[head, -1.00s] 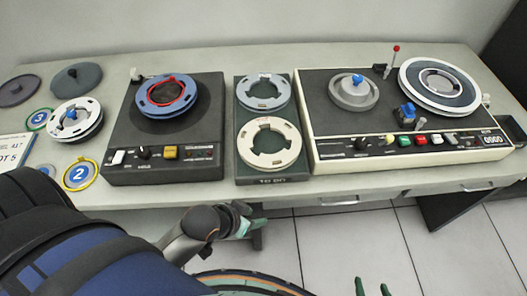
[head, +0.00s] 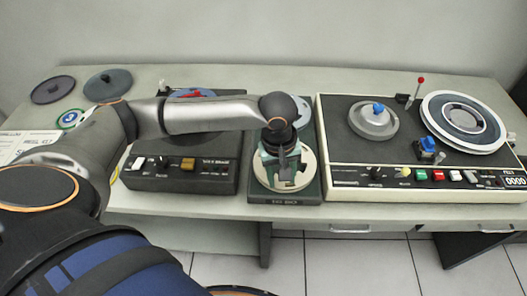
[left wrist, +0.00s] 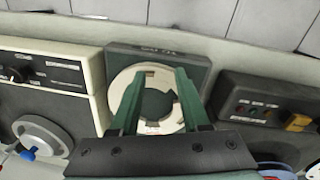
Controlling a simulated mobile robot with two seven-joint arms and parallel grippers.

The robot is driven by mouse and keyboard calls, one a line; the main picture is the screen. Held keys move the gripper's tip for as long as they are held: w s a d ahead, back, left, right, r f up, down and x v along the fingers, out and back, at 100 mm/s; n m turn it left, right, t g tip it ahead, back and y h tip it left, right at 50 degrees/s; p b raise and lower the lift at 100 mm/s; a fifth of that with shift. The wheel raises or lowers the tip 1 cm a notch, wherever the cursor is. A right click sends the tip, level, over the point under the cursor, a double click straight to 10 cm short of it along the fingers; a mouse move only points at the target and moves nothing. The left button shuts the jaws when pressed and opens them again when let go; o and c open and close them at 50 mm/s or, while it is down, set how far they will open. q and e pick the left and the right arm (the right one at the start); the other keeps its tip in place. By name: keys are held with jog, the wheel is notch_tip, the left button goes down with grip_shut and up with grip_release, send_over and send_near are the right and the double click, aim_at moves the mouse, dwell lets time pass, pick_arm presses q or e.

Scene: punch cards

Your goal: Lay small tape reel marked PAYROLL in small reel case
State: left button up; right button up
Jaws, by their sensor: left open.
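A cream tape reel (head: 308,168) lies in the front half of the dark tray (head: 283,198) marked TO DO. My left gripper (head: 284,178) is above this reel, pointing down. In the left wrist view its two green fingers (left wrist: 158,82) are apart over the cream reel (left wrist: 118,86), with nothing seen held. A blue-grey reel lies in the tray's back half, mostly hidden by my arm. I cannot read PAYROLL on either reel. I cannot pick out the small reel case for sure. My right gripper is out of view.
The tape machine with a cream front (head: 400,184) stands close at the tray's right; a dark deck (head: 180,182) stands at its left, partly behind my left arm. Two dark round pieces (head: 53,89) (head: 108,83) lie at the back left.

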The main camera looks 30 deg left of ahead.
pick_arm(q)
jog(key=w+a+r+n, duration=0.2)
jog(key=a+r+n, duration=0.1)
jog(key=a+n, duration=0.25)
jog(key=b, duration=0.8)
send_over(263, 175)
jog(key=shift+g+y, duration=0.3)
jog(key=shift+y, duration=0.1)
notch_tip(263, 175, down, 5)
jog(key=shift+d+f, duration=0.1)
jog(key=shift+f, duration=0.05)
notch_tip(263, 175, down, 2)
jog(key=shift+s+f+p, duration=0.1)
jog(key=shift+p, duration=0.4)
jog(key=shift+f, duration=0.6)
jog(key=shift+c, duration=0.3)
grip_shut()
